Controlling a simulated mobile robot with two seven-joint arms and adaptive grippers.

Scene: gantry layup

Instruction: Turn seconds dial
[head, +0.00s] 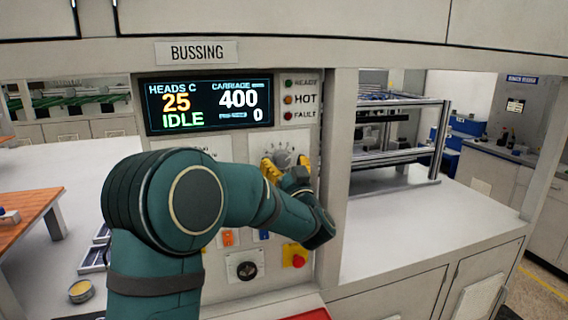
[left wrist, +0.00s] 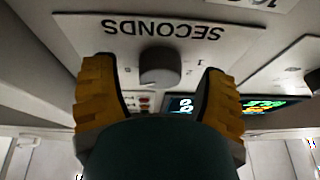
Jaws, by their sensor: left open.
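The seconds dial (left wrist: 160,67) is a round grey knob on a pale panel plate. In the left wrist view the word SECONDS appears upside down beside it, with small scale marks around the knob. In the head view the dial (head: 283,156) is partly hidden by my left gripper (head: 286,167). The yellow fingers are open, one on each side of the knob, with a visible gap to it on both sides in the left wrist view. My right gripper is not in view.
Above the dial a screen (head: 208,104) reads 25, 400, IDLE and 0. Status lamps (head: 288,99) stand to its right. Below my arm are a black knob (head: 246,270) and a red button (head: 298,261) on yellow. A metal rail frame (head: 437,140) stands on the right counter.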

